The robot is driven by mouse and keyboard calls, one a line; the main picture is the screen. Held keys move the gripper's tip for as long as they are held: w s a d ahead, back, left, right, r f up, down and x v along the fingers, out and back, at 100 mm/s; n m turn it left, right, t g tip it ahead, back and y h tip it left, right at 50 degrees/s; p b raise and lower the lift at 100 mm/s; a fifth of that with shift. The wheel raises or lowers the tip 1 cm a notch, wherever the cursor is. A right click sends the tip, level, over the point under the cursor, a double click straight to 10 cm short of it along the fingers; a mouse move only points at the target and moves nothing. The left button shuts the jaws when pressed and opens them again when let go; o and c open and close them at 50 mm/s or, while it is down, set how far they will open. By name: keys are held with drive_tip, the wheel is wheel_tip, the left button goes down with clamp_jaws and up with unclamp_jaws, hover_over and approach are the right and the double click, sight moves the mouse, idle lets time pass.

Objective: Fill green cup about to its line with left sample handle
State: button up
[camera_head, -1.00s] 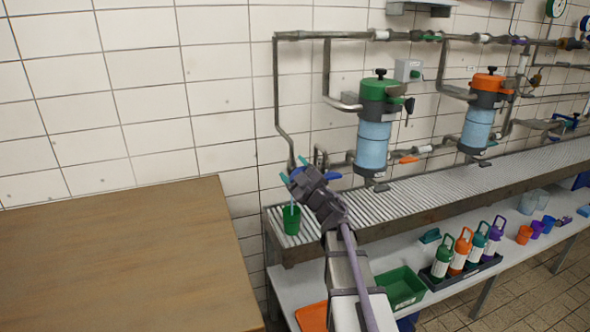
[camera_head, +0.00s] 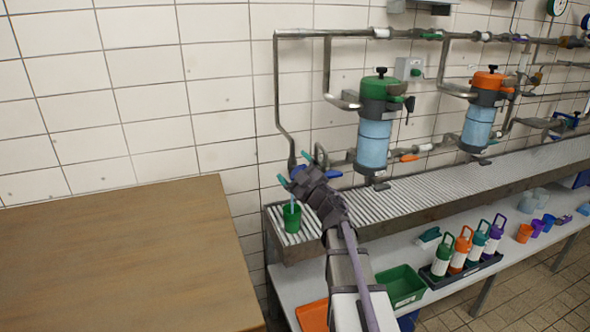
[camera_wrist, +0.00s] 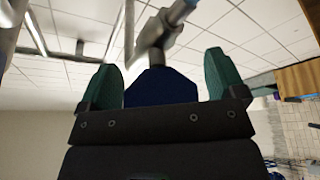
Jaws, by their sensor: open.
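The green cup (camera_head: 291,218) stands upright on the left end of the grated shelf, below the left sample outlet. A thin pale-blue stream (camera_head: 292,203) shows at the cup's mouth. The level and line inside cannot be read. My gripper (camera_head: 294,168) is open just above the cup, fingers apart around the blue left sample handle (camera_head: 299,168), which is partly hidden. In the wrist view, a dark blue piece (camera_wrist: 160,87), apparently this handle, lies between my green fingertips (camera_wrist: 168,75), with gaps on both sides. A grey valve body (camera_wrist: 155,35) is beyond it.
Another blue handle (camera_head: 333,174) is close to the right of my gripper. Pipes and a green-topped filter (camera_head: 376,125) stand behind. A wooden table (camera_head: 120,260) is at left. Bottles (camera_head: 466,252) and a green bin (camera_head: 402,285) are on the lower shelf.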

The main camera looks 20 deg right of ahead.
drive_tip(key=shift+s, duration=0.1)
drive_tip(key=b+v, duration=0.3)
drive_tip(key=v, duration=0.7)
drive_tip(key=shift+s, duration=0.3)
drive_tip(key=shift+f, duration=0.1)
